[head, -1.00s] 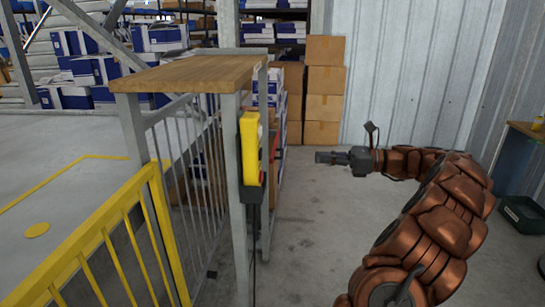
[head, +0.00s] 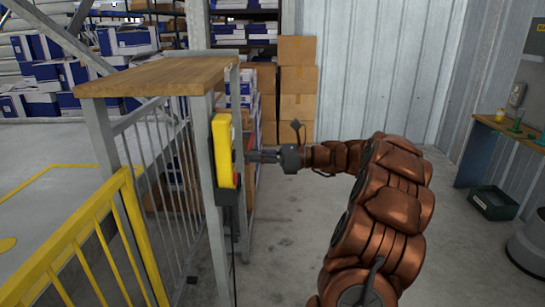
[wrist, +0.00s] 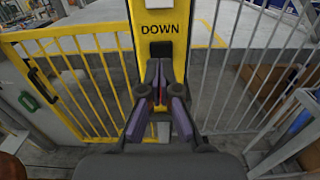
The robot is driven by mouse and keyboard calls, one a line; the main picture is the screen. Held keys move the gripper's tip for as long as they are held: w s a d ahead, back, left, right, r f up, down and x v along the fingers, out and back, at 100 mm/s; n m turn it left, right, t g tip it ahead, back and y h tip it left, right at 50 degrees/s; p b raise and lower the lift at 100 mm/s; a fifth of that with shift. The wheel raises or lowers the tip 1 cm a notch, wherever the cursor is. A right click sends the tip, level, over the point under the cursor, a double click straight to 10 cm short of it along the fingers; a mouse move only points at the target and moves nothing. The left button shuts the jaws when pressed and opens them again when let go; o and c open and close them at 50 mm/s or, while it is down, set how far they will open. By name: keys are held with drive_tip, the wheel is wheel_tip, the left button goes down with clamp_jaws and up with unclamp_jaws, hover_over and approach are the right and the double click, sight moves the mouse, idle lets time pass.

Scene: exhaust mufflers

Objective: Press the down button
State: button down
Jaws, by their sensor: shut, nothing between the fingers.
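The yellow control box (head: 222,150) is fixed to a grey post, seen side-on in the head view. In the wrist view its yellow face (wrist: 147,20) fills the top middle, with the word DOWN in black. A dark patch (wrist: 160,48), perhaps the down button, shows just under that word, partly hidden by my fingertips. My gripper (head: 250,156) is shut and empty, pointing left at the box's face, very close to it. I cannot tell whether it touches. In the wrist view my gripper (wrist: 160,66) has its fingertips together just below the dark patch.
A wooden-topped grey railing (head: 160,76) stands around the box's post, and a yellow gate (head: 85,245) is at lower left. Cardboard boxes (head: 297,80) are stacked at the back. A workbench (head: 475,160) stands at right.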

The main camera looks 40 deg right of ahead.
sight(234, 156)
drive_tip(key=shift+x, duration=1.2)
drive_tip(key=shift+a+r, duration=0.1)
